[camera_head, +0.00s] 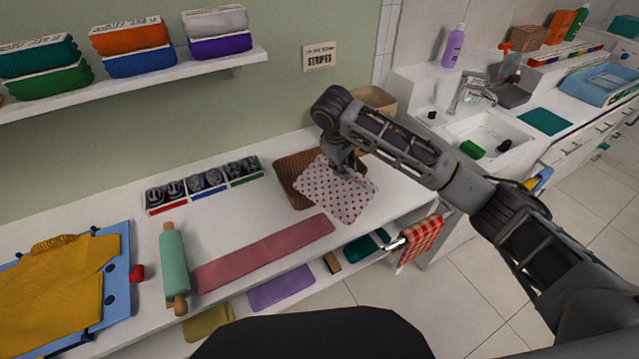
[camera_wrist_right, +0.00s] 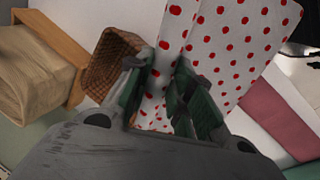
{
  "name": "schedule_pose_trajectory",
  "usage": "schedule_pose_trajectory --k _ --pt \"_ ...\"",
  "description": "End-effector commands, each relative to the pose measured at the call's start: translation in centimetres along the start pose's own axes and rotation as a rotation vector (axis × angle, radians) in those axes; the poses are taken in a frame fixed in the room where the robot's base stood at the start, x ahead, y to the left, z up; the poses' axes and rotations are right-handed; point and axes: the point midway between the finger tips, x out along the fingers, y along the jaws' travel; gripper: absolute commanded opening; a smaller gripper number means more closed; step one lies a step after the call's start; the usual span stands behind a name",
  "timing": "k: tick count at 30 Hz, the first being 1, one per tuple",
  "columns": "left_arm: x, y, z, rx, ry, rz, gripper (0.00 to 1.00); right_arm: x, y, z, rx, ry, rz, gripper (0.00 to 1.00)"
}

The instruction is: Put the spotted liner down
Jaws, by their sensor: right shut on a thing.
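The spotted liner (camera_head: 342,198) is a white cloth with red dots. It hangs from my right gripper (camera_head: 345,172) over the front and right side of a brown wicker basket (camera_head: 291,178) on the counter. In the right wrist view the liner (camera_wrist_right: 240,45) fills the upper right, and my right gripper (camera_wrist_right: 165,95) is shut on it. The basket (camera_wrist_right: 112,62) shows at the left of the fingers there. The liner hides much of the basket; whether it touches the rim I cannot tell. My left gripper is not in view.
A pink folded strip (camera_head: 265,252) lies on the counter (camera_head: 120,210) in front of the basket. A green rolling pin (camera_head: 173,265) and a box of dark rolled items (camera_head: 203,183) are to the left. A tan box (camera_head: 374,100) stands behind my gripper. A sink (camera_head: 485,135) is at the right.

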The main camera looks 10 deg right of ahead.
Motion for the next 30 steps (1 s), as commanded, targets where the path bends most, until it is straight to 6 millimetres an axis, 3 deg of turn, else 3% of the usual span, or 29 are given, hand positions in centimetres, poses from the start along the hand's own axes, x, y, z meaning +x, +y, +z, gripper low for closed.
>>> schedule_pose_trajectory --k 14,30 --pt "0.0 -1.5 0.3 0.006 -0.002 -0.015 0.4 0.6 0.2 -1.2 -0.386 0.123 0.039 0.04" --pt "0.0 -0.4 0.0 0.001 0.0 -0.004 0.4 0.3 0.4 -2.4 -0.797 0.273 0.081 0.04"
